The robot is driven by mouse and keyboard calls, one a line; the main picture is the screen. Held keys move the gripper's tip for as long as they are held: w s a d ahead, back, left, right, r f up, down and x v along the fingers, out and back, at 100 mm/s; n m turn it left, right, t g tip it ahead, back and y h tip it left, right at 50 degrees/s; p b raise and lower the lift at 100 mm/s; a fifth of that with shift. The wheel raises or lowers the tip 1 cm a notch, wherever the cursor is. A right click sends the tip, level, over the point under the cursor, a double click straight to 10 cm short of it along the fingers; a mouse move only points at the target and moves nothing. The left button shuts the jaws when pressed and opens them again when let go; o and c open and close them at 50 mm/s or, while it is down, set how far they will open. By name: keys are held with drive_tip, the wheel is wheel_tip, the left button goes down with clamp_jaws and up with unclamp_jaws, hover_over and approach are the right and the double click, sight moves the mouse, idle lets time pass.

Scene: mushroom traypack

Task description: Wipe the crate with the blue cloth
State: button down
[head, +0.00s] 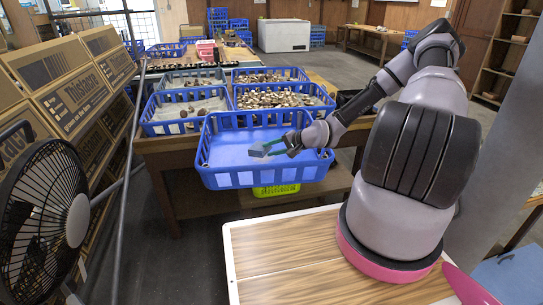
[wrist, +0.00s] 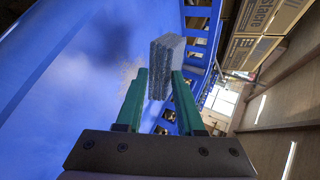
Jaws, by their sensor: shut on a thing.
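The blue crate (head: 222,181) stands at the front of the table, in front of the mushroom crates. Its pale blue floor looks empty, and that floor fills the left of the wrist view (wrist: 70,75). My gripper (head: 270,147) is over the right half of the crate, shut on the folded grey-blue cloth (head: 258,151). In the wrist view the cloth (wrist: 166,55) stands as a thick block between the green fingertips of my gripper (wrist: 159,78), close to a slotted crate wall. I cannot tell whether the cloth touches the crate.
Blue crates with mushrooms (head: 285,97) stand just behind. A green crate (head: 276,190) is under the table. A black fan (head: 40,215) and stacked cardboard boxes (head: 65,85) stand at left. A wood-topped surface (head: 285,255) is in front.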

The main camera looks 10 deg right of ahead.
drive_tip(key=shift+r, duration=0.55)
wheel_tip(320, 180, up, 3)
drive_tip(key=shift+f, duration=0.1)
idle(0.6)
drive_tip(key=shift+w+d+r+n+g+y, duration=1)
drive_tip(key=shift+w+n, duration=0.4)
drive_tip(key=shift+w, duration=2.55)
drive_tip(key=shift+s+d+f+n+g+y, duration=0.45)
drive_tip(key=shift+s+f+n+g, duration=0.4)
drive_tip(key=shift+f+n+g, duration=0.25)
drive_tip(key=shift+s+d+f+n+g+y, duration=0.4)
drive_tip(key=shift+s+f+n+g, duration=0.45)
drive_tip(key=shift+f+n+g, duration=0.25)
drive_tip(key=shift+s+d+f+n+g+y, duration=0.45)
drive_tip(key=shift+s+f+n+g, duration=0.4)
drive_tip(key=shift+f+n+g, duration=0.2)
